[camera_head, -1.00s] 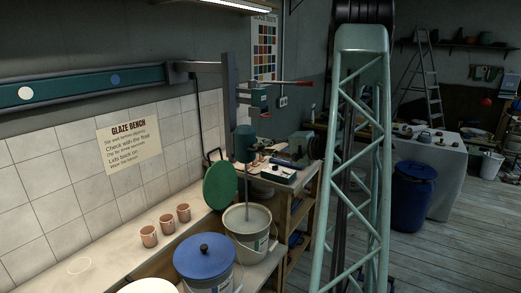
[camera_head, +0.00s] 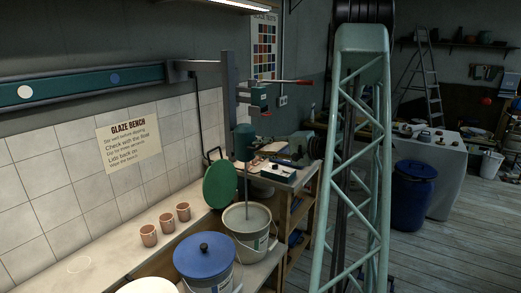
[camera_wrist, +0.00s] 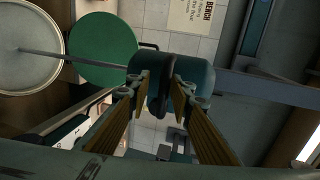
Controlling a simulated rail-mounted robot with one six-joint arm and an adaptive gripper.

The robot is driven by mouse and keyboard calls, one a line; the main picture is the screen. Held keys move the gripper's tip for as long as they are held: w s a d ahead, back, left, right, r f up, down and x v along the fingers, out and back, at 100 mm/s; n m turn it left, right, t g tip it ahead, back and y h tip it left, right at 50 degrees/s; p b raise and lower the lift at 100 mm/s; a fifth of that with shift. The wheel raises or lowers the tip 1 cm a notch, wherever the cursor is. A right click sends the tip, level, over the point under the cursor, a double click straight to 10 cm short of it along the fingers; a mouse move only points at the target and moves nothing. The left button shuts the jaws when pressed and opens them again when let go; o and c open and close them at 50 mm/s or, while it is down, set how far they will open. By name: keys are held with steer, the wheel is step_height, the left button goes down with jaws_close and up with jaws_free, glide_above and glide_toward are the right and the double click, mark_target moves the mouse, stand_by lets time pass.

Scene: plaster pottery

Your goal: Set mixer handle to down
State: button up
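The mixer (camera_head: 244,142) hangs from a bracket on the wall rail, its teal motor over a pail (camera_head: 236,229) with the shaft down in it. A lever with a red end, the likely mixer handle (camera_head: 292,82), sticks out to the right above the motor, nearly level. In the wrist view the teal motor (camera_wrist: 198,82) and its shaft show beyond my gripper (camera_wrist: 162,84). The two ribbed fingers are apart, with a dark part of the mixer showing between the tips; contact cannot be told. The red-ended lever is not clear in the wrist view. My gripper is not clear in the head view.
A green lid (camera_head: 220,184) leans beside the pail. A blue-lidded bucket (camera_head: 204,257) stands in front. Several copper-coloured cups (camera_head: 166,223) stand on the bench along the tiled wall. A shelf unit (camera_head: 296,205) is to the right of the pail.

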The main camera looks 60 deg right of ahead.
steer(key=v, duration=1.2)
stand_by(0.6)
